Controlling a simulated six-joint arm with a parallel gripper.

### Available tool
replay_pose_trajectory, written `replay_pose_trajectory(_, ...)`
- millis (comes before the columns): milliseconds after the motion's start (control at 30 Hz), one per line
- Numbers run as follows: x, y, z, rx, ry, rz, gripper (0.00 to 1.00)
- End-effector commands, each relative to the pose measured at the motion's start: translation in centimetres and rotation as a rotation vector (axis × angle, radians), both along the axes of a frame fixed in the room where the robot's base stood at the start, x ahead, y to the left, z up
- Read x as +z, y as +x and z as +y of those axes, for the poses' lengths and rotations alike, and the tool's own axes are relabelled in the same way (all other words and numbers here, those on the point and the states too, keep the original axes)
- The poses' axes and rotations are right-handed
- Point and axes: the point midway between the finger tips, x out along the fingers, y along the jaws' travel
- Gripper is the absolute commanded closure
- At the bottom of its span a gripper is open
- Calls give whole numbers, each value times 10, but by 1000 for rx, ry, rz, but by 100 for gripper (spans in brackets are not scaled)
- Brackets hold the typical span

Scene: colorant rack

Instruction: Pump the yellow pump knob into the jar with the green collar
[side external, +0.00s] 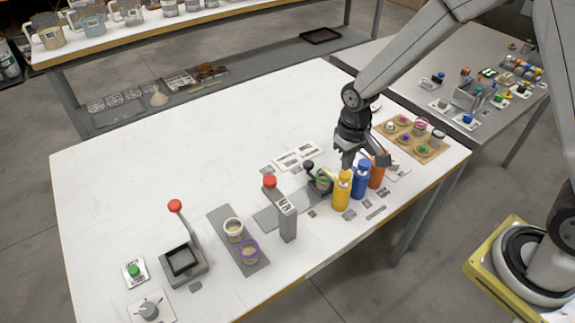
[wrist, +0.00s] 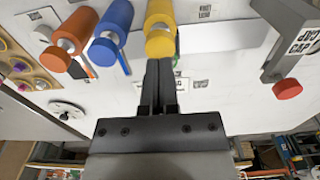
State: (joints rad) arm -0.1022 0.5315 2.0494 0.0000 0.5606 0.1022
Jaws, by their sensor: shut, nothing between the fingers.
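The yellow colorant bottle (side external: 342,192) stands at the near end of a row with a blue one (side external: 361,182) and an orange one (side external: 377,172). A jar with a green collar (side external: 322,181) stands just left of the yellow bottle; a sliver of green shows beside the yellow cylinder in the wrist view, mostly hidden. My gripper (side external: 347,167) is shut and empty above and behind the yellow bottle. Its fingertips (wrist: 160,63) overlap the knob's lower edge in the wrist view; I cannot tell whether they touch.
A grey post with a red knob (side external: 284,215) stands left of the bottles. A grey tray with two ringed cups (side external: 225,218) and a red-handled press (side external: 184,265) are further left. A wooden board of ringed cups (side external: 437,155) lies to the right.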

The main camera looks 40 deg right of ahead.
Motion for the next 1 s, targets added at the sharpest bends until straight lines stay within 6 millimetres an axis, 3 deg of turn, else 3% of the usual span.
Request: replay_pose_trajectory(1000,-12,0,0,0,0,1,100)
